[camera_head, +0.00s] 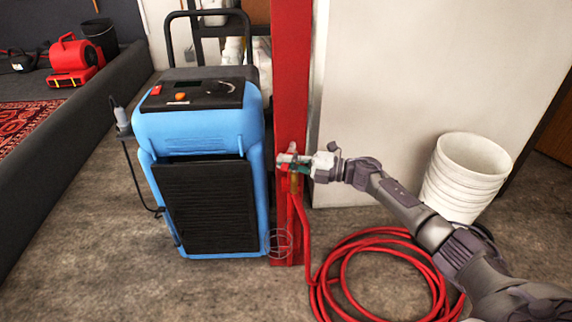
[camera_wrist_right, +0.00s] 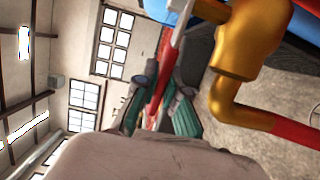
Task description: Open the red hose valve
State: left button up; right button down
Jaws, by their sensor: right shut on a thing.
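The valve is a brass body (camera_wrist_right: 245,45) with an elbow in the right wrist view, and the red hose (camera_wrist_right: 298,134) leaves its lower end. In the head view a little of the brass (camera_head: 293,183) shows in front of the red post. A red lever handle (camera_wrist_right: 174,42) runs down between the green-padded fingers of my right gripper (camera_wrist_right: 160,103). My right gripper (camera_head: 297,161) is shut on this handle at the post, just above the brass. The handle is mostly hidden in the head view. My left gripper is not in view.
A blue machine (camera_head: 205,130) stands close left of the red post (camera_head: 291,75). Coiled red hose (camera_head: 345,250) lies on the floor below my right arm. A stack of white buckets (camera_head: 465,175) stands at the right by a pale panel (camera_head: 420,70). The front left floor is clear.

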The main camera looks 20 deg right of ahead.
jog(key=shift+f, duration=0.1)
dwell(0.3)
jog(key=c, duration=1.2)
grip_release()
jog(key=v, duration=1.2)
